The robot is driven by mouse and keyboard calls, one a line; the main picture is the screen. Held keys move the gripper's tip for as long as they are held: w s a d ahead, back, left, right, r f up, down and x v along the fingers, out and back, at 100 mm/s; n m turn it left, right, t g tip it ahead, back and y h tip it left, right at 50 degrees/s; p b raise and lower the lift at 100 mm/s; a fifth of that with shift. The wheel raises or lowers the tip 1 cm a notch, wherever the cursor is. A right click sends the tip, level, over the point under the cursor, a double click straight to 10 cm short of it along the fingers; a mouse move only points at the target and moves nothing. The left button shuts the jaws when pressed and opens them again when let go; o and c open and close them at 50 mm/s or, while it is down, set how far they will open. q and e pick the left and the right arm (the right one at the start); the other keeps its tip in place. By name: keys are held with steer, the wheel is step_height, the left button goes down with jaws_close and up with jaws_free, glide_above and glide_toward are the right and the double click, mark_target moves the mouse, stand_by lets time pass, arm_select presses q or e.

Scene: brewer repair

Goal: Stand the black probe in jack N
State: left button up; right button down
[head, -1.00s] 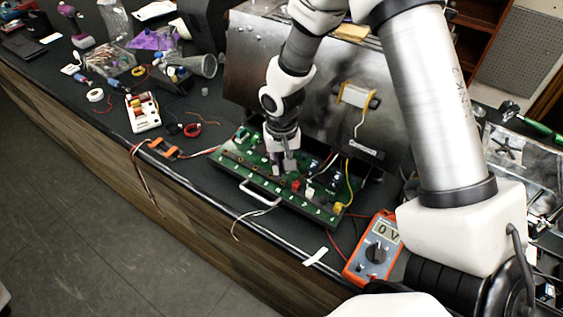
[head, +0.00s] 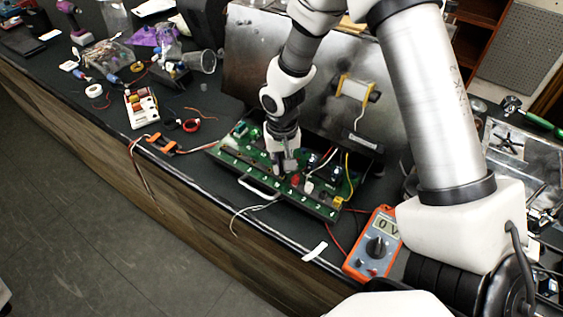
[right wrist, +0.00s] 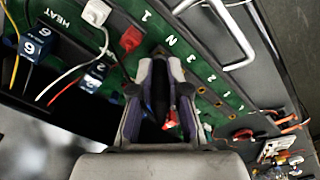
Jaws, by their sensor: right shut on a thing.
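My right gripper (head: 284,168) is over the green circuit board (head: 232,160) in the open brewer. In the right wrist view my right gripper (right wrist: 162,88) is shut on a slim black thing, seemingly the black probe (right wrist: 158,92), held between the purple-lined fingers. The fingers hide much of it, and I cannot tell whether its tip is in a jack. The label N (right wrist: 171,40) is on the strip just beyond the fingertips; the jack itself is not clearly visible. A red block (right wrist: 131,39) sits on the board near the fingertips. My left gripper is not in view.
An orange multimeter (head: 374,246) reading 0 V stands at the bench's front right. Red, white and yellow wires rise from the board. A metal handle (head: 258,190) runs along its front edge. Loose parts and tools crowd the bench's left side.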

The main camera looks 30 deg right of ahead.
steer(key=shift+f+b, duration=0.35)
steer(key=shift+f, duration=0.3)
stand_by(1.3)
steer(key=c, duration=1.1)
jaws_free()
step_height(320, 180, up, 12)
steer(key=shift+s+r, duration=0.1)
